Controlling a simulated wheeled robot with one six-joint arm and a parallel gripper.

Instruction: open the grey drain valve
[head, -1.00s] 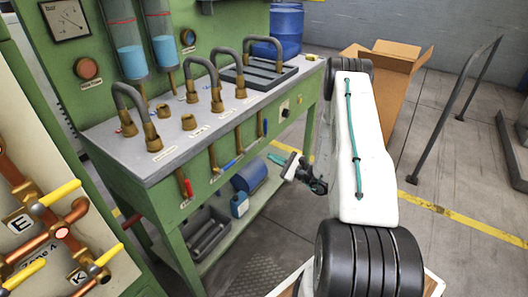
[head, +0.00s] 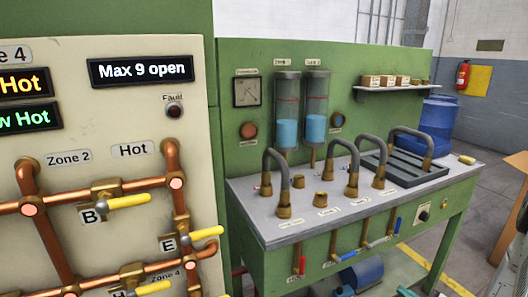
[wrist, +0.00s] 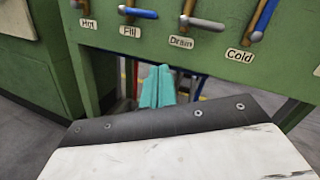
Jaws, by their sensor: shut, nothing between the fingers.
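The grey drain valve (wrist: 205,23) has a lever on a brass pipe, above the "Drain" label on the green bench front. Its lever lies sideways, across the pipe, pointing right in the wrist view. In the head view the same lever (head: 378,241) is small, between two blue levers. My gripper (wrist: 157,84) shows teal fingers that are shut and empty. In the wrist view the fingers are below the labels and left of the drain lever, apart from it.
The blue fill lever (wrist: 138,13) lies sideways to the left of the drain lever. The blue cold lever (wrist: 263,20) stands along its pipe to the right. The bench top (head: 250,197) carries hoses and brass fittings. A cream pipe panel (head: 120,128) stands left.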

